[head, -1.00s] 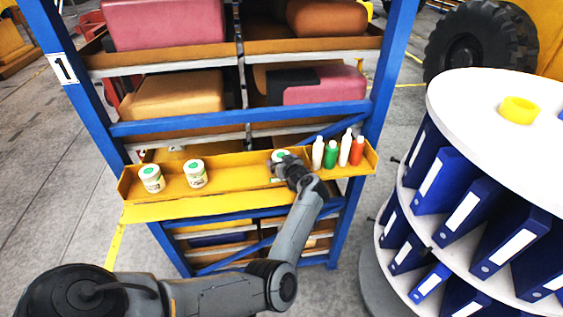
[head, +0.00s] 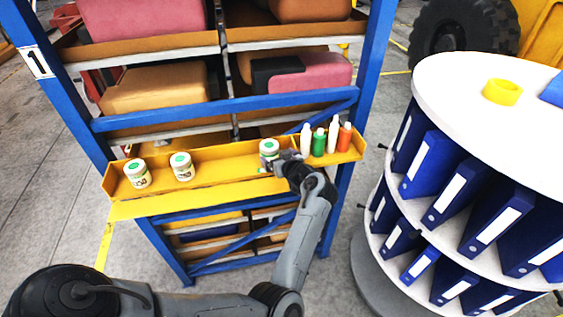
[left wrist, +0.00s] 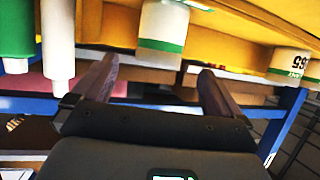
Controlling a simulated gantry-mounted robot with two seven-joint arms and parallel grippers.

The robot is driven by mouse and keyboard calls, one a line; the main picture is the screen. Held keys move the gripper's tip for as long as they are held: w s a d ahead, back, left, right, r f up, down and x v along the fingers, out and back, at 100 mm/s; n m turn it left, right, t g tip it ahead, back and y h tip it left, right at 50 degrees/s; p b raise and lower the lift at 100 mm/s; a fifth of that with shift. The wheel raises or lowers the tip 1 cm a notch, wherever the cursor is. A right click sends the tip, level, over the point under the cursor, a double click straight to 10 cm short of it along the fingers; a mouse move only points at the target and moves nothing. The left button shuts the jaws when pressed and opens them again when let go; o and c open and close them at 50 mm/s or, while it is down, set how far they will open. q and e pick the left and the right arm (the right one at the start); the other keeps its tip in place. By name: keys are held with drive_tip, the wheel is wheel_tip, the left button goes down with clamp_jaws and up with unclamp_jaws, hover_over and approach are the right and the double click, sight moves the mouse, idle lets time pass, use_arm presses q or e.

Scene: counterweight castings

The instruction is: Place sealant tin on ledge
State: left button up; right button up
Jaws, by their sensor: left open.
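My right gripper is out of view.
Several bottles, including a green one (head: 319,143) and a red one (head: 344,138), stand right of the tin, close to my gripper. The blue rack (head: 220,105) rises behind the ledge. A round white shelf of blue binders (head: 453,190) stands at right.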

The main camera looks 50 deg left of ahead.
use_arm(q)
drive_tip(key=s+d+f+m+t+h, duration=0.35)
drive_tip(key=d+m+h, duration=0.2)
drive_tip(key=d, duration=0.45)
drive_tip(key=s+d+f+m+t+h, duration=0.2)
drive_tip(key=s+d+m+t+h, duration=0.15)
drive_tip(key=d+m, duration=0.4)
drive_tip(key=s+d+f+m+g+h, duration=0.2)
drive_tip(key=s+d+g, duration=0.1)
drive_tip(key=s+d, duration=0.5)
drive_tip(key=s+d+f+m+g+h, duration=0.2)
drive_tip(key=s+d+f+g, duration=0.1)
drive_tip(key=s+d, duration=0.6)
drive_tip(key=s, duration=0.3)
drive_tip(key=shift+s+d+f+m+h, duration=0.3)
drive_tip(key=shift+s+f, duration=0.05)
drive_tip(key=shift+r, duration=0.1)
